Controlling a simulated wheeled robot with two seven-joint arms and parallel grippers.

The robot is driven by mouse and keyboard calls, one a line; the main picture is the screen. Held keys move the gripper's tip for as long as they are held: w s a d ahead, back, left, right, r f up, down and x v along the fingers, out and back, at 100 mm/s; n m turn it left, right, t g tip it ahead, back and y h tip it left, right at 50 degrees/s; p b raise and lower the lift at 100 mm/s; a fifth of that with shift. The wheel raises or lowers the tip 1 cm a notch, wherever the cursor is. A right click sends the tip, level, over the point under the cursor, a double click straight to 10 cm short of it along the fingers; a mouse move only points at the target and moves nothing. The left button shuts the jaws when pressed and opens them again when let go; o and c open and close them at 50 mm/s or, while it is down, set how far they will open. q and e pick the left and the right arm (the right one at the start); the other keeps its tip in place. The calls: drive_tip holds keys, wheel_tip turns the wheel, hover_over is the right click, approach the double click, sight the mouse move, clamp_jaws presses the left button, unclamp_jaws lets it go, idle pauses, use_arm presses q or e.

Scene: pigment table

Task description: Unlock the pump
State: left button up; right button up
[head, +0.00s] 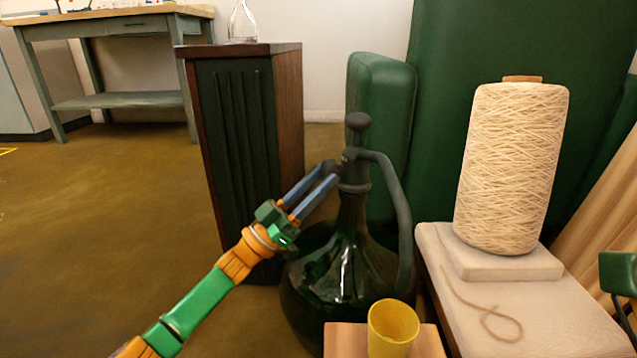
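The pump is a dark green glass bottle (345,270) with a dark grey pump head (354,172) and a round knob (358,121) on top. A long dark curved tube or handle (396,200) runs from the head down its right side. My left gripper (328,176) reaches in from the lower left, with its blue fingers apart. The fingertips are just left of the pump head, close to it. I cannot tell whether they touch it. Part of my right gripper (619,276) shows at the right edge; its fingers are mostly cut off.
A yellow cup (393,324) stands on a wooden block (343,342) in front of the bottle. A large cone of twine (511,165) stands on a pale block to the right. A dark wooden cabinet (291,110) stands behind left. The floor at left is clear.

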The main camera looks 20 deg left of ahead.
use_arm(q)
drive_tip(key=shift+o, duration=1.2)
drive_tip(key=shift+s+a+f+y+p, duration=0.15)
drive_tip(key=shift+a+y+p, duration=0.05)
drive_tip(key=shift+y+p, duration=0.1)
drive_tip(key=p+v, duration=0.2)
drive_tip(key=v, duration=0.4)
drive_tip(key=shift+f, duration=0.2)
drive_tip(key=shift+s+a, duration=0.1)
